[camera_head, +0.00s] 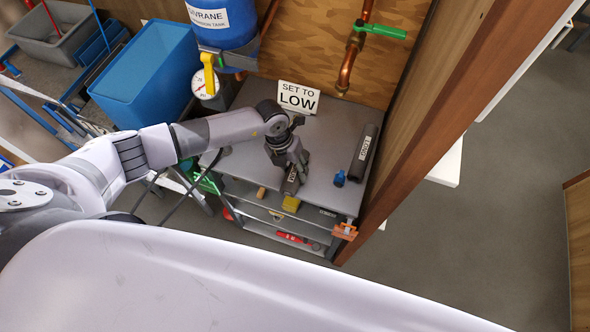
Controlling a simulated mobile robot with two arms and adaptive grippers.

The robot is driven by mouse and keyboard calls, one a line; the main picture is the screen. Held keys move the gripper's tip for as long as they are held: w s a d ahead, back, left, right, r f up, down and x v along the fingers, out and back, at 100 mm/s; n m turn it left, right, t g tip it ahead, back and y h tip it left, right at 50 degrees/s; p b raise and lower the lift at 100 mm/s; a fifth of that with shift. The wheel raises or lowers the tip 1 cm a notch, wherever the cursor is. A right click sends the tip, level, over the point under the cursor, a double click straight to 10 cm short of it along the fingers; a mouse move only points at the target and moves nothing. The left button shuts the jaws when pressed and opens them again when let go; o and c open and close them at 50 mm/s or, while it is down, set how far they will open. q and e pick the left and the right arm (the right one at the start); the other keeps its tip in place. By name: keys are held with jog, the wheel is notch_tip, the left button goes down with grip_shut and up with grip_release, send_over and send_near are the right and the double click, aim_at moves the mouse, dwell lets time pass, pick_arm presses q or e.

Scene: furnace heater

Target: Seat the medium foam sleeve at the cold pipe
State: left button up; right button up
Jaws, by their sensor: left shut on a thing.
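My left gripper (299,165) reaches down over the grey bench top (330,125). It is shut on a short dark foam piece (291,185) with a pale label, near the bench's front edge. The label is too small to read, so I cannot tell its size class. A longer dark foam sleeve (365,150) with a white label lies at the bench's right side. A copper pipe (346,72) with a green valve handle (381,29) runs down the plywood wall. I cannot tell which pipe is the cold one. My right gripper is out of view.
A "SET TO LOW" sign (299,97) stands at the bench's back. A blue tank (222,25) with a gauge (206,85) is behind left. A wooden post (450,105) bounds the right.

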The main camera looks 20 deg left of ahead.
aim_at(294, 168)
pick_arm(q)
jog(key=d+b+v, duration=0.1)
jog(key=d+v, duration=0.1)
jog(key=v, duration=0.7)
jog(key=d+r+b+v, duration=0.1)
jog(key=d+v, duration=0.1)
jog(key=v, duration=0.8)
jog(key=shift+d+r+b, duration=0.3)
jog(key=shift+r+b, duration=0.05)
jog(key=shift+b, duration=0.05)
